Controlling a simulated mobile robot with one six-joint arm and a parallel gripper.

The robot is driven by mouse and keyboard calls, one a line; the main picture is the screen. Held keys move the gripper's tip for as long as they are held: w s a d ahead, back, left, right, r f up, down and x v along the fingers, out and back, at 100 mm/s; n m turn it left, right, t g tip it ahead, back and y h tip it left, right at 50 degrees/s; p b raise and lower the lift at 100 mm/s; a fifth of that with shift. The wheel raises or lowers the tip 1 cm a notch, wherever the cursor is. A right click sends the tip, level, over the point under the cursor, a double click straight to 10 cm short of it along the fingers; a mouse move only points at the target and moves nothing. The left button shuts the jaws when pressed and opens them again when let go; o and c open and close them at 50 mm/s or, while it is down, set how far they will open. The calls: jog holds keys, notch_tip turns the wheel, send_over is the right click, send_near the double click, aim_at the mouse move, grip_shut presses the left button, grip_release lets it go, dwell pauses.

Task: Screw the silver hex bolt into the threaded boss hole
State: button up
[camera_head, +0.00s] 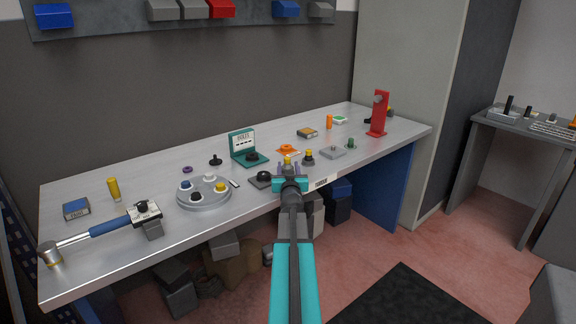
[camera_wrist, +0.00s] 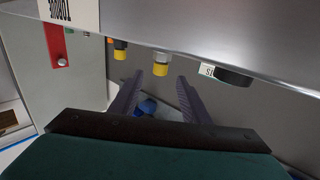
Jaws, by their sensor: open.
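My gripper (camera_head: 290,167) is over the front edge of the workbench, with its two fingers apart. In the wrist view, where the bench shows upside down, the open fingers (camera_wrist: 160,76) point toward a small silver-grey piece with a yellow end (camera_wrist: 161,62). This piece lies in line with the gap, and nothing is visibly gripped. In the head view a yellow-topped piece (camera_head: 287,160) shows just beyond the fingertips. I cannot tell which piece is the silver hex bolt. The threaded boss hole cannot be made out; a grey block with a small post (camera_head: 333,152) sits to the right.
A dark and yellow piece (camera_head: 308,157) stands close right of my gripper. A black-domed piece (camera_head: 263,178) and a round grey tray (camera_head: 204,203) are left. A teal case (camera_head: 246,148) stands behind, a red stand (camera_head: 379,114) far right. A torque wrench (camera_head: 108,226) lies at left.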

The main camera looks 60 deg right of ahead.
aim_at(288, 161)
jog(key=shift+f+x, duration=0.15)
jog(key=shift+x, duration=0.55)
jog(key=shift+f+x, duration=0.15)
jog(key=shift+x, duration=1.55)
grip_shut()
jog(key=shift+r, duration=0.1)
